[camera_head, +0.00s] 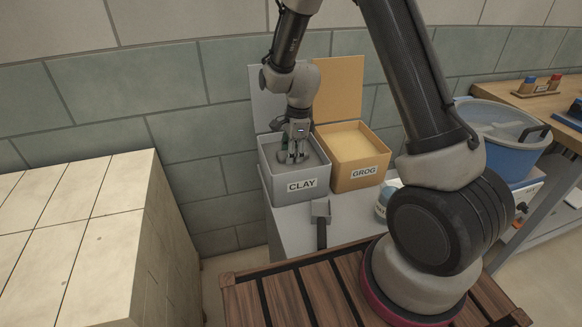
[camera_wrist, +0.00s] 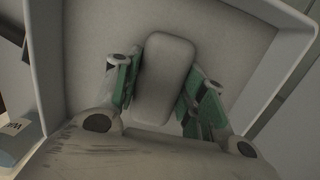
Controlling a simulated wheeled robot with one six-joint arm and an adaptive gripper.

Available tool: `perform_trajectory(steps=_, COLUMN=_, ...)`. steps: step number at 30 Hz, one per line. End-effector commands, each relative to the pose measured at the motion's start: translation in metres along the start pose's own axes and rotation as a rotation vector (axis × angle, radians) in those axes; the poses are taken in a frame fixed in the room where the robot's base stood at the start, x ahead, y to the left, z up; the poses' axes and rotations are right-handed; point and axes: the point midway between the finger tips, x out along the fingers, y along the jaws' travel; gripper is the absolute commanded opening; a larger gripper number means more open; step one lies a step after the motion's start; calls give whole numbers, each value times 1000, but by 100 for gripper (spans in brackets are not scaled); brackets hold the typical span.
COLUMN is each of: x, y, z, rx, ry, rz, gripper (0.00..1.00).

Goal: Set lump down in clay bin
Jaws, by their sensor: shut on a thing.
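The clay bin (camera_head: 302,187) is a grey open box labelled CLAY on the grey bench by the wall. My gripper (camera_head: 292,152) points down into its opening. In the wrist view my gripper (camera_wrist: 160,95) has its green-padded fingers shut on the lump (camera_wrist: 165,75), a grey block with rounded edges. The bin's pale walls (camera_wrist: 45,70) surround the lump and fingers in that view. The lump is hard to make out in the head view, and I cannot tell whether it touches the bin floor.
An orange bin (camera_head: 354,174) labelled GROG stands directly right of the clay bin. Raised lids (camera_head: 338,88) stand behind both bins. A grey scoop-like tool (camera_head: 321,212) lies in front. A blue tub (camera_head: 505,140) is at right, and a pale block stack (camera_head: 80,220) at left.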

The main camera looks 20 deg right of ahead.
Motion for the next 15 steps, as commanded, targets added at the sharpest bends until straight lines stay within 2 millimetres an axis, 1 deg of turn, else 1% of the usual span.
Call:
perform_trajectory(steps=5, x=14, y=0, z=-2, rx=0, ry=0, rz=0, gripper=0)
perform_trajectory(steps=11, x=41, y=0, z=-5, rx=0, ry=0, rz=1, gripper=0)
perform_trajectory(steps=15, x=44, y=-1, z=-5, rx=0, ry=-1, rz=-2, gripper=0)
